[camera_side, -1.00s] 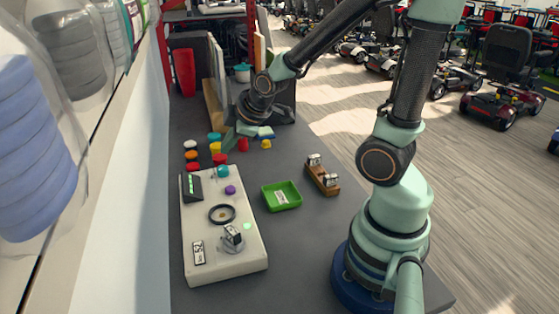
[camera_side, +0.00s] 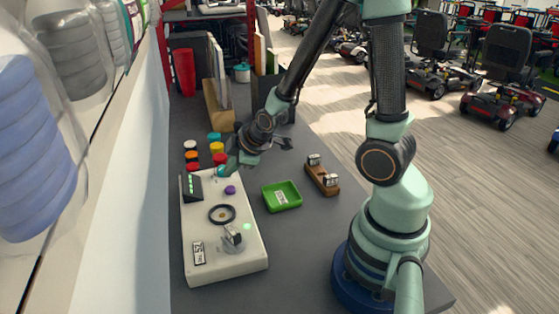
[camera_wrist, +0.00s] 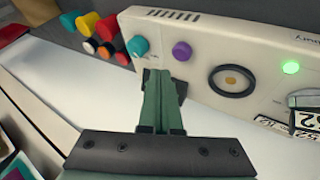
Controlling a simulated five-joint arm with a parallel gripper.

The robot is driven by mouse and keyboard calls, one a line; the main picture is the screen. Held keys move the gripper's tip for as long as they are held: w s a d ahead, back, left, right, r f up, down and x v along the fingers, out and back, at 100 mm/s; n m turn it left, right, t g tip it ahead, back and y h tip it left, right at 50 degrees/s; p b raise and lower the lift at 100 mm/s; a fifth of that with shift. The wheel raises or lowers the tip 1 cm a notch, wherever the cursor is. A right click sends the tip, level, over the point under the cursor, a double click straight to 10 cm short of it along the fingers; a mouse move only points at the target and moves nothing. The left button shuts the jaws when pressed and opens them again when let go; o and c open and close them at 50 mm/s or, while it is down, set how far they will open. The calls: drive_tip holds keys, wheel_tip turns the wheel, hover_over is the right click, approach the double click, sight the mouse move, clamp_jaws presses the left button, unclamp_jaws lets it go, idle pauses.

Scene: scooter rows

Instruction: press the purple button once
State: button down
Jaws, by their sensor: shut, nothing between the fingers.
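The purple button (camera_side: 230,190) is a small round knob on the top face of a cream panel box (camera_side: 208,275), and it also shows in the wrist view (camera_wrist: 182,51). A teal button (camera_wrist: 138,47) sits beside it, toward the end of the box. My gripper (camera_side: 226,168) is shut and empty, near the teal button in the side view. In the wrist view my shut fingertips (camera_wrist: 160,74) point at the box, just below the gap between the teal and purple buttons. They look apart from the purple button.
A green tray (camera_side: 291,203) and a wooden rack (camera_side: 324,182) stand to the right.

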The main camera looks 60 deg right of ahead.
sight(233, 189)
drive_tip(key=shift+f, duration=0.95)
drive_tip(key=shift+f, duration=0.15)
idle(1.3)
drive_tip(key=shift+a+f, duration=0.1)
drive_tip(key=shift+f, duration=0.15)
drive_tip(key=shift+f, duration=0.45)
idle(0.7)
idle(0.4)
drive_tip(key=shift+r, duration=0.9)
drive_tip(key=shift+r, duration=2.5)
